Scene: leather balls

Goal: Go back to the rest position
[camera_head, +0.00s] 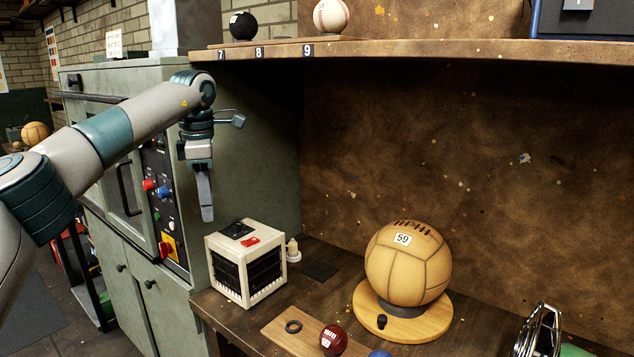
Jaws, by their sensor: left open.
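My left arm comes in from the left, bends at the elbow near the shelf's left end, and its gripper (205,200) points down in front of the green cabinet. The gripper is open and empty, seen nearly edge-on so its fingers overlap. It hangs above and to the left of the white box-shaped device on the bench, apart from it. My right gripper is not in view.
A large tan ball (408,262) labelled 59 rests on a round wooden base (420,326). A shelf (420,50) with two balls runs above. The green cabinet (235,150) stands left.

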